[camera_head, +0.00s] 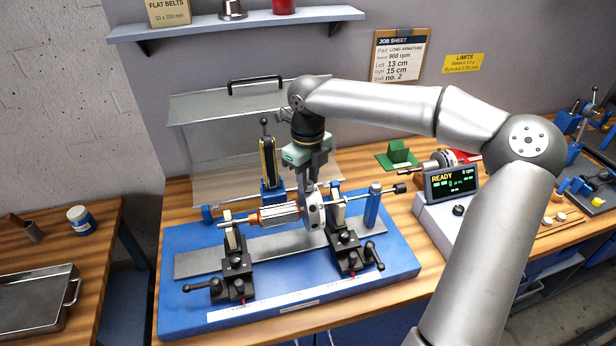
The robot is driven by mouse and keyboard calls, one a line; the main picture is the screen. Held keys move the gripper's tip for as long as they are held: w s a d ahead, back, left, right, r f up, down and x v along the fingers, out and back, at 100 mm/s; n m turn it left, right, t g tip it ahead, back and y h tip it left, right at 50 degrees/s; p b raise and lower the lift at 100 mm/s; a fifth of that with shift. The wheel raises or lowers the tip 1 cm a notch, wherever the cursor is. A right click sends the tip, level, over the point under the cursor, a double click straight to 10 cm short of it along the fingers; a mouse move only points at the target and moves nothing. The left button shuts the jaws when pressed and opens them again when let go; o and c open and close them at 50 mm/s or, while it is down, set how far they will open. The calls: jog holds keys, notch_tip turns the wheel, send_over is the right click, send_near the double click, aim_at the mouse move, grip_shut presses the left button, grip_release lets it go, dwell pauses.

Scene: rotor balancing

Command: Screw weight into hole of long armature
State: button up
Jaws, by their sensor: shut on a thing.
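The long armature (278,214) lies across two black bearing supports on the blue balancing machine base (300,298). It has a reddish core and a pale grey disc (314,213) near its right end. My gripper (309,180) points down right above the disc and is shut. The weight between its fingertips is too small or hidden to make out. The fingertips are close to the disc's upper edge; I cannot tell whether they touch it. The hole is hidden at this size.
A display box (451,186) reading READY, 0 rpm stands right of the machine. A clear raised guard (230,120) stands behind the rotor. A job sheet (397,56) hangs on the wall.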

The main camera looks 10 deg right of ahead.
dwell(0.4)
jog(key=shift+a+n, duration=0.1)
jog(key=shift+n, duration=1)
jog(key=shift+f, duration=0.35)
dwell(0.7)
jog(key=shift+d, duration=0.2)
